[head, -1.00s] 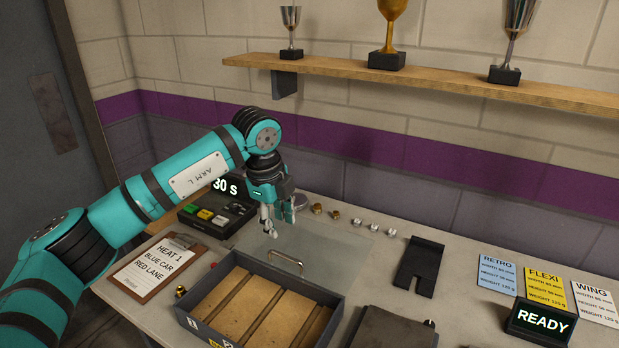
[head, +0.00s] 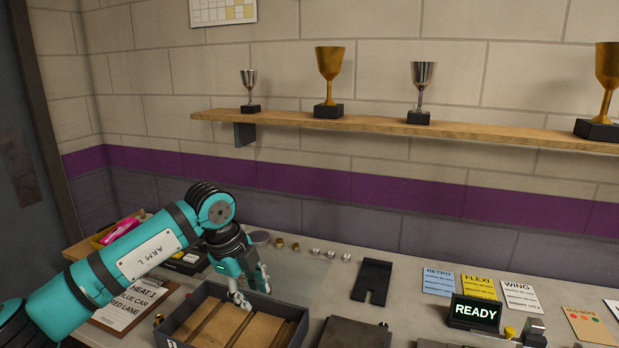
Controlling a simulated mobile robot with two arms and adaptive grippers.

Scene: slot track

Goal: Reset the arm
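My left arm (head: 138,258), teal with an "ARM L" plate, comes in from the left. Its gripper (head: 250,291) points down over the back edge of a dark tray (head: 190,305) with wooden slats. Its two grey fingers look apart, with nothing seen between them. Whether the fingertips touch the tray cannot be told. The gripper hides part of the tray's back wall and handle. My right gripper is not in view.
Small brass and silver pieces (head: 317,252) stand behind the gripper. A black slotted plate (head: 372,281), spec cards (head: 477,286) and a "READY" display (head: 474,313) lie to the right. A clipboard (head: 130,303) lies under the arm. A trophy shelf (head: 380,129) runs along the wall.

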